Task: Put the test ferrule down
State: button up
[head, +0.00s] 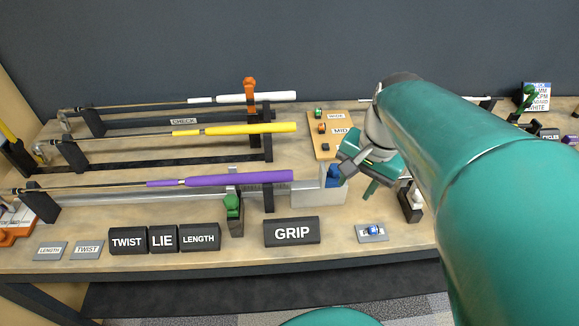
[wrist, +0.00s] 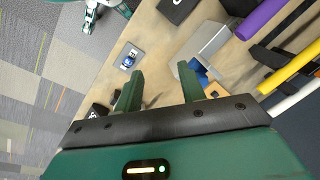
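No piece is clearly marked as the test ferrule. A small blue-and-white piece (head: 373,230) sits on a grey labelled plate (head: 362,238) at the front right of the bench, covering part of the label. It also shows in the wrist view (wrist: 128,61). My gripper (head: 362,178) is above the bench, behind and above that plate. In the wrist view its two green fingers (wrist: 160,88) stand wide apart, with nothing seen between them. A blue block (head: 333,174) is at the grey metal fixture (head: 318,198), close to the left of my gripper; it shows in the wrist view (wrist: 198,70).
A wooden board (head: 320,150) holds small green, orange and dark pieces by WIDE and MID labels. Clubs with purple (head: 230,179), yellow (head: 250,129) and white (head: 260,98) grips lie on racks at left. A black GRIP block (head: 291,231) stands at the front.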

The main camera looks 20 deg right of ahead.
jog(key=s+a+r+n+t, duration=0.1)
jog(key=a+r+n+t, duration=0.2)
jog(key=a+n, duration=0.7)
jog(key=shift+s+a+n+t+h, duration=0.15)
jog(key=shift+a+n+t+h, duration=0.3)
jog(key=shift+a, duration=0.75)
jog(key=shift+d, duration=0.15)
